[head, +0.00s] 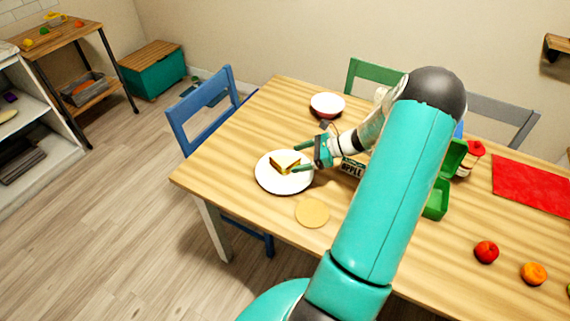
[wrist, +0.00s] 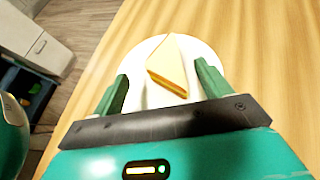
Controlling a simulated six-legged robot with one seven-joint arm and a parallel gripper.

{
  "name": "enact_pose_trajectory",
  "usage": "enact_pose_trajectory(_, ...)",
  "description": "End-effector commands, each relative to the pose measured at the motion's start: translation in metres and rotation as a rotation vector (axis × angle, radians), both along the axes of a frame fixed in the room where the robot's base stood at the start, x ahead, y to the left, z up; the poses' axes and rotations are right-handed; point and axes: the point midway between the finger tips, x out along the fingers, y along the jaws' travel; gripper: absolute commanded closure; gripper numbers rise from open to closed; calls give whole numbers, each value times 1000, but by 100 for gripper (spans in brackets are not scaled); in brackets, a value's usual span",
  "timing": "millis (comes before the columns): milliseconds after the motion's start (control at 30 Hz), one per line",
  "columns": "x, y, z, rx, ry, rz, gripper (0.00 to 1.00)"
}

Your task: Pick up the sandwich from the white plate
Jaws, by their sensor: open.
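The sandwich (head: 285,163) is a triangular half with pale bread and a yellow-orange filling. It lies on the white plate (head: 268,183) near the table's left end. My gripper (head: 301,157) is open beside the plate's right side, with its fingers pointing toward the sandwich. In the wrist view the sandwich (wrist: 172,66) lies ahead, between the two green fingers of my gripper (wrist: 160,85). The fingers appear over the white plate (wrist: 207,50), with a gap on each side of the sandwich. Whether they are down at its height is hard to tell.
A white-and-red bowl (head: 327,104) stands behind the plate. A round tan coaster (head: 312,212) lies in front. A box marked APPLE (head: 352,167) and a green open container (head: 437,199) stand to the right. Blue (head: 203,118) and green (head: 372,73) chairs border the table.

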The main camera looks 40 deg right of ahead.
Motion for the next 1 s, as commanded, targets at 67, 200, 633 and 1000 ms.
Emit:
enact_pose_trajectory(67,5,5,-4,1,0,2,23)
enact_pose_trajectory(200,12,10,-9,1,0,2,23)
enact_pose_trajectory(633,42,33,-32,-1,-1,0,23)
enact_pose_trajectory(1000,41,33,-32,-1,-1,0,54)
